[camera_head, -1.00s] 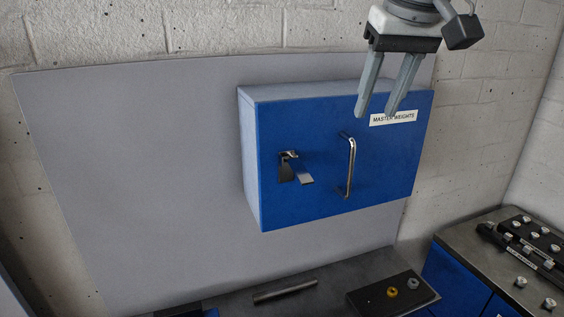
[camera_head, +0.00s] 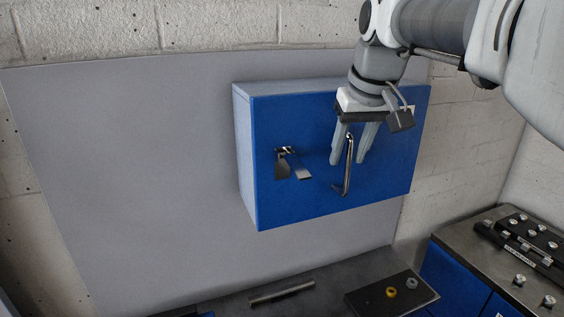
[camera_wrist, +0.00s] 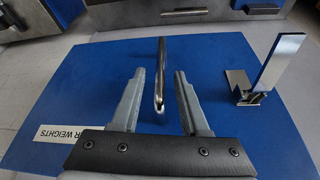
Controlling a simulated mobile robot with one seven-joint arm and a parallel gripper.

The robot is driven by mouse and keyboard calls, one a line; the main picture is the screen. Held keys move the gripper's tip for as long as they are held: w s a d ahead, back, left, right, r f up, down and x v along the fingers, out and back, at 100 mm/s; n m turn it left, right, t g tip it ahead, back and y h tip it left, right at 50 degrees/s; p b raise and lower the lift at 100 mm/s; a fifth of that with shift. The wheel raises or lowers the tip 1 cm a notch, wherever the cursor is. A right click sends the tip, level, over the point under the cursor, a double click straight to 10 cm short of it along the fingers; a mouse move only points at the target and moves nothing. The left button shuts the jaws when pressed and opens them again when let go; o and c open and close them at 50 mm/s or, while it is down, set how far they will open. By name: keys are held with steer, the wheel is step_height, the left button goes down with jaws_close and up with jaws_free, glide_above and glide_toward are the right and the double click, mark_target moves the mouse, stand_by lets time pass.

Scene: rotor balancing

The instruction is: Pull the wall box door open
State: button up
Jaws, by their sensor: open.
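The wall box door (camera_head: 300,200) is blue and looks shut on its grey box, mounted on a grey panel. A bright bar handle (camera_head: 348,165) stands upright on the door. A metal latch (camera_head: 292,164) sits to its left, its lever sticking out. My open gripper (camera_head: 349,161) is at the handle, one finger on each side, and holds nothing. In the wrist view the handle (camera_wrist: 160,75) runs between the two fingers (camera_wrist: 156,77) with gaps beside it. The latch (camera_wrist: 268,72) shows at right there, and the white label (camera_wrist: 70,135) at left.
Below the box is a dark bench (camera_head: 240,297) with a metal rod (camera_head: 282,291) and a black block (camera_head: 391,293) bearing small round pieces. A side cabinet (camera_head: 455,240) with several weights on top stands at right. The panel left of the box is clear.

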steer(key=shift+x, duration=1.5)
steer(key=shift+c, duration=0.2)
jaws_close()
